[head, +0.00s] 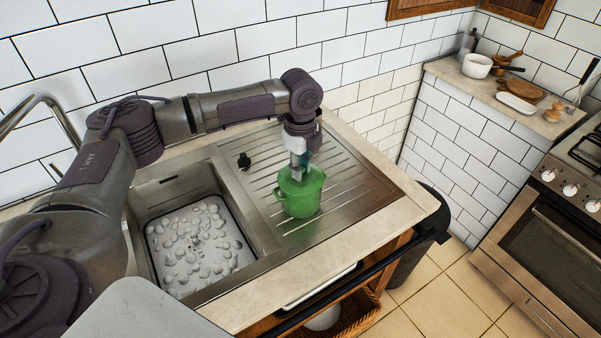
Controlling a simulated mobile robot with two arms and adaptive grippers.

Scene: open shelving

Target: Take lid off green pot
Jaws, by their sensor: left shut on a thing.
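The green pot (300,199) stands upright on the ridged steel drainboard, right of the sink basin. Its green lid (312,176) is at the top of the pot; I cannot tell whether it is seated or slightly raised. My left gripper (297,172) reaches down from above and is shut on the lid at its middle, hiding the grip point. My right gripper is not in view.
The sink basin (160,200) with a pebbly, bubbly bottom lies left of the pot. A small black fitting (244,162) is on the steel behind. The drainboard (355,185) right of the pot is clear. A stove (555,225) stands at far right.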

